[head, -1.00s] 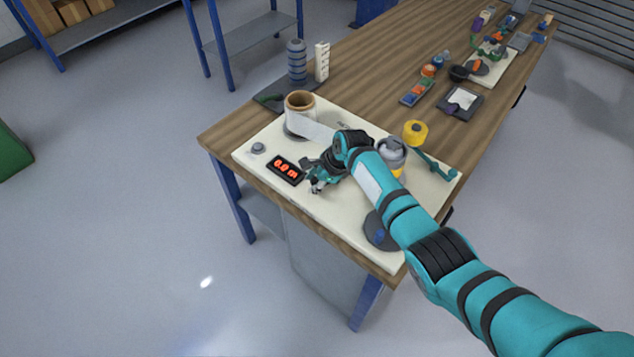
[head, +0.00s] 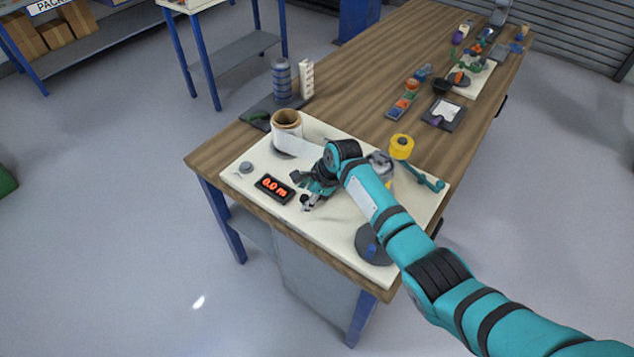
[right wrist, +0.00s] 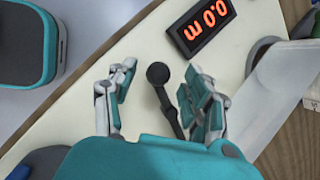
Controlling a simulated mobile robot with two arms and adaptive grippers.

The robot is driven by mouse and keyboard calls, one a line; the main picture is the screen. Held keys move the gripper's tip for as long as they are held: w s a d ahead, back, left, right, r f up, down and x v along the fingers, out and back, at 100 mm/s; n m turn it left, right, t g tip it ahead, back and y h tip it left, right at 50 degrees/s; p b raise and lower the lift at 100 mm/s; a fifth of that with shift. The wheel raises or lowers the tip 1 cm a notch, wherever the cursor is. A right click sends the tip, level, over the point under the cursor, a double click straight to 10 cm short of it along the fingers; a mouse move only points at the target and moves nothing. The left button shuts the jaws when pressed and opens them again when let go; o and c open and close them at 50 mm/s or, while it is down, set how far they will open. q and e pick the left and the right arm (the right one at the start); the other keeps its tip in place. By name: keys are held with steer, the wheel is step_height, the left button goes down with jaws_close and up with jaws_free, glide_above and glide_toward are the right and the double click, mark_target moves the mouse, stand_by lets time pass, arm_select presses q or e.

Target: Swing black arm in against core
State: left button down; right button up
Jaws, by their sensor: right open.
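The black arm (right wrist: 169,106), a rod with a round black knob on its end, stands between the fingers of my right gripper (right wrist: 158,85) in the right wrist view. The fingers are spread, with gaps on both sides of the knob. The arm's lower end is hidden by the gripper body. In the head view my right gripper (head: 309,202) is low over the cream board (head: 325,232), beside the display. A brown cardboard core (head: 286,118) sits inside the white film roll at the board's far left. My left gripper is not in view.
The display (head: 273,188) reads 0.0 m. White film (right wrist: 268,100) runs from the roll beside my gripper. A dark disc with a blue hub (head: 373,248) is at the board's near right.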

steer(key=v, duration=0.9)
steer(key=shift+r, duration=0.3)
steer(key=shift+s+d+f, duration=0.1)
